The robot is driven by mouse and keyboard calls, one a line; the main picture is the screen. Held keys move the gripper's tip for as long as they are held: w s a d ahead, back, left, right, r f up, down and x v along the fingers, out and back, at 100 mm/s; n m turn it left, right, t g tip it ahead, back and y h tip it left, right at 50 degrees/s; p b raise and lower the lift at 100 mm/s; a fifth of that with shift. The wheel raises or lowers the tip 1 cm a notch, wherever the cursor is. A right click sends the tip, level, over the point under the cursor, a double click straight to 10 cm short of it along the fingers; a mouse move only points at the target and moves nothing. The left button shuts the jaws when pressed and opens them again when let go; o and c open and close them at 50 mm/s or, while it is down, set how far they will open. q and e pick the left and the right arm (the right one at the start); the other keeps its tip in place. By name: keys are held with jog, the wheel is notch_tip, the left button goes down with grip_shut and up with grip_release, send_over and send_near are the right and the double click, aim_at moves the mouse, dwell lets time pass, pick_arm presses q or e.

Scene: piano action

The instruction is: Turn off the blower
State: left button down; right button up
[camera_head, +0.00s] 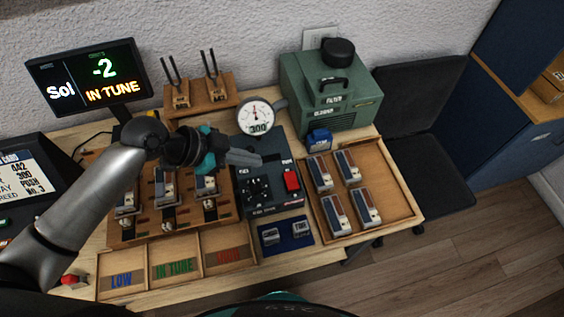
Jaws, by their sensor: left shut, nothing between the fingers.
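The blower seems to be the green box (331,98) with a black cap at the table's back right; its lettering is too small to read surely. My left arm hides part of the wooden block rack. My right gripper is not in view.
A round gauge (257,117) reading 300 stands behind the panel. A wooden tray (390,190) with several blocks lies right, a small blue item (319,139) behind it. A monitor (89,80) reads "IN TUNE" and -2. Tuning forks (213,65) stand at the back. Sorting bins (176,268) line the front.

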pick_arm(q)
jog(key=shift+s, duration=0.15)
send_over(292, 175)
jog(key=s+a, duration=0.2)
jog(key=a, duration=0.1)
notch_tip(292, 175, down, 7)
jog(key=shift+d+r, duration=0.15)
jog(key=shift+r, duration=0.05)
jog(key=shift+w+d+f, duration=0.1)
jog(key=shift+w+f, duration=0.1)
jog(key=shift+f, duration=0.95)
jog(key=shift+w+f, duration=0.15)
jog(key=shift+f, duration=0.9)
